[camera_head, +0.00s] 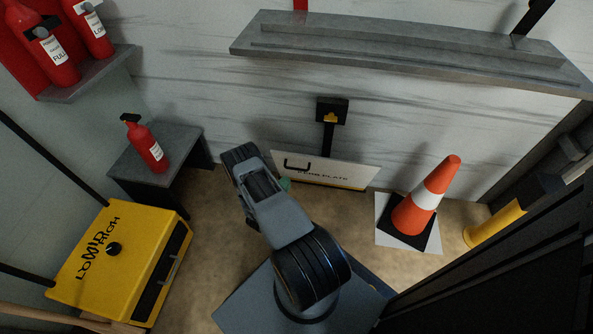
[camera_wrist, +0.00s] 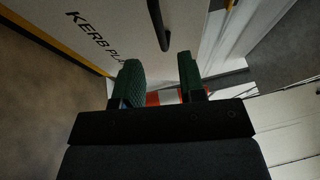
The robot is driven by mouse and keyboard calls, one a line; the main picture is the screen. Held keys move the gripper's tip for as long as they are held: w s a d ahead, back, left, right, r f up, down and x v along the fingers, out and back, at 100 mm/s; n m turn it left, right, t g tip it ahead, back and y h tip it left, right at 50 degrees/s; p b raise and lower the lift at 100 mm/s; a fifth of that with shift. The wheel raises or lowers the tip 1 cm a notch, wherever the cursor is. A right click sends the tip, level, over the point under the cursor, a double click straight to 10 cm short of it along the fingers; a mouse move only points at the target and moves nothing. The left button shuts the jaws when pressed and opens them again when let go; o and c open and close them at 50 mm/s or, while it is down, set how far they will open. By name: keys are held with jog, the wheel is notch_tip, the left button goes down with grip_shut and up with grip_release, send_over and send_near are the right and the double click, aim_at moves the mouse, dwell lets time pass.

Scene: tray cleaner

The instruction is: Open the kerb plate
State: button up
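The kerb plate (camera_head: 335,174) is a white panel with dark lettering and a yellow lower edge, standing upright at the foot of the back wall. Its black handle (camera_head: 296,165) is near the panel's left end. In the wrist view the plate (camera_wrist: 112,25) fills the upper middle, with the handle (camera_wrist: 159,24) just beyond my fingertips. My gripper (camera_wrist: 159,65) is open, its two green pads apart with nothing between them. In the head view my arm hides most of the gripper; only a bit of green (camera_head: 285,184) shows beside the plate's left end.
A black post with a yellow piece (camera_head: 331,117) stands behind the plate. An orange and white cone (camera_head: 428,196) stands to the right. A yellow box (camera_head: 118,262) and a small table with a red extinguisher (camera_head: 146,146) are left. A grey shelf (camera_head: 400,52) hangs above.

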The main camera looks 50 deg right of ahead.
aim_at(296, 169)
jog(key=d, duration=0.2)
jog(key=w+d+b, duration=0.1)
jog(key=d, duration=0.2)
jog(key=d+r, duration=0.1)
jog(key=d, duration=0.2)
jog(key=shift+w+d+b, duration=0.1)
jog(key=shift+w+b, duration=0.05)
jog(key=shift+b, duration=0.2)
jog(key=shift+c, duration=0.4)
grip_shut()
